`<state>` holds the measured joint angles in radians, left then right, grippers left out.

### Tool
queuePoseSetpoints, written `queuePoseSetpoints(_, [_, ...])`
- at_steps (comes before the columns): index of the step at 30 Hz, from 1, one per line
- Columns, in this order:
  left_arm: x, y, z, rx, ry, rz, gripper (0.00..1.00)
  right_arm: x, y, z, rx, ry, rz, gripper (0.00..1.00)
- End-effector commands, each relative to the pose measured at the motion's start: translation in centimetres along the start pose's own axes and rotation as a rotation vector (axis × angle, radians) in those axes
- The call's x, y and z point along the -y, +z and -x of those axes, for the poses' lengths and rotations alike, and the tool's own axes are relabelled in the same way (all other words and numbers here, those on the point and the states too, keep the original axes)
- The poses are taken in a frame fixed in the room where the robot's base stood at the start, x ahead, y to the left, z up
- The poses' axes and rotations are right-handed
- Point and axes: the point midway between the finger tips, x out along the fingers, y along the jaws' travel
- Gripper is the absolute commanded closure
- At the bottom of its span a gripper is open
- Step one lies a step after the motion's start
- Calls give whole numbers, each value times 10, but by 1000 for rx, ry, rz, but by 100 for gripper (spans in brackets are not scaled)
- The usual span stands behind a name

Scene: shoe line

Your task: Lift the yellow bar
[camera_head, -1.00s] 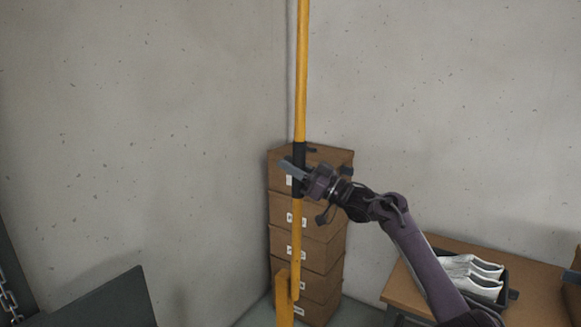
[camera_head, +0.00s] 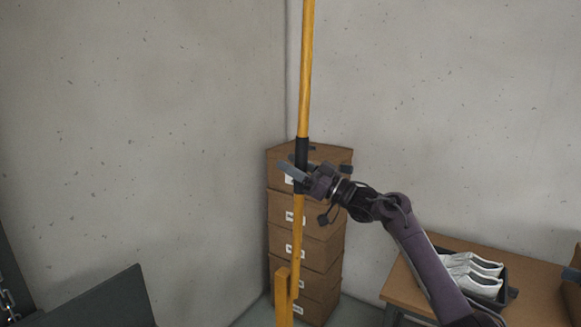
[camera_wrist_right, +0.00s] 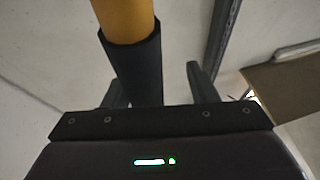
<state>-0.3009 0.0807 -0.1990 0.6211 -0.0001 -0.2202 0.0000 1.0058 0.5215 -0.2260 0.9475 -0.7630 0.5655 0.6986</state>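The yellow bar (camera_head: 306,75) stands nearly upright, leaning slightly right at the top, with a black sleeve (camera_head: 302,153) around its middle. Its lower end is beside a yellow post (camera_head: 283,300). My right gripper (camera_head: 291,171) is at the lower part of the sleeve. In the right wrist view the sleeve (camera_wrist_right: 139,70) lies between the spread fingers (camera_wrist_right: 158,85), closer to the left finger, with a clear gap to the right finger. The yellow bar shows above it (camera_wrist_right: 125,15). My left gripper is out of view.
A stack of brown boxes (camera_head: 318,210) stands in the corner behind the bar. A wooden table (camera_head: 530,290) at the right holds a dark tray with white shoes (camera_head: 472,275). A dark panel (camera_head: 105,305) is at the lower left. Concrete walls close the back.

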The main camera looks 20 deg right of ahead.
Motion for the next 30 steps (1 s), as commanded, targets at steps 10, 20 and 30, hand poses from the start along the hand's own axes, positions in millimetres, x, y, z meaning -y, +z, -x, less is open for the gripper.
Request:
queuePoseSetpoints(10, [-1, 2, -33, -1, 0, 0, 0, -3, 7, 60, 5, 5, -2, 50])
queuePoseSetpoints(20, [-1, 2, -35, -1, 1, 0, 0, -3, 3, 69, 5, 4, -2, 50])
queuePoseSetpoints(30, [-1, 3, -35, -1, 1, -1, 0, -3, 3, 69, 5, 5, -2, 50])
